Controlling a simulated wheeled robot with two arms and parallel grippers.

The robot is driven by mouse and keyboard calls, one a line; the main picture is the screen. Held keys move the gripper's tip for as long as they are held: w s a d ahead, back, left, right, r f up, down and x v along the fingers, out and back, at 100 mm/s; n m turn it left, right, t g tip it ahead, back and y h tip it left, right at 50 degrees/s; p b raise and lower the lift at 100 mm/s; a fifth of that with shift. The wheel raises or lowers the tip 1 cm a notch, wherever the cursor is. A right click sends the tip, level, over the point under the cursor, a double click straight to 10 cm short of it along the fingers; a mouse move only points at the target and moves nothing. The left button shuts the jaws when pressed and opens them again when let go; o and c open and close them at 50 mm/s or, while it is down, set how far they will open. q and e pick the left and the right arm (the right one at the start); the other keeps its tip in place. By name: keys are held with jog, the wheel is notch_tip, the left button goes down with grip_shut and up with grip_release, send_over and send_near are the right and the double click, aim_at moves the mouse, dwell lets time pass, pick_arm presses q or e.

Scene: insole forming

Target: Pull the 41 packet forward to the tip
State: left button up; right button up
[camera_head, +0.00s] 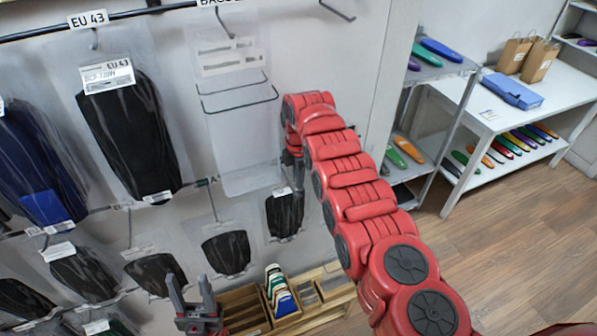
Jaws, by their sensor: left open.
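Clear packets with black insoles hang on wall hooks. The only size I can read is EU 43, on the large packet (128,125) at upper left; no 41 is legible. Smaller packets hang lower: one packet (285,215) below my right gripper, one packet (226,252) left of it, and one packet (155,273) further left. My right gripper (291,170) is dark and mostly hidden by its red arm; it is just above the nearest small packet, and contact is unclear. My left gripper (189,285) points up at the bottom, open and empty, in front of the lower packets.
A clear empty packet (240,150) hangs in the middle beside wire hooks. A wooden tray (245,310) with dividers and cards is at the bottom. A shelf (440,68) and a white table (490,110) with coloured insoles stand right. Open floor lies lower right.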

grip_shut()
dwell(1.4)
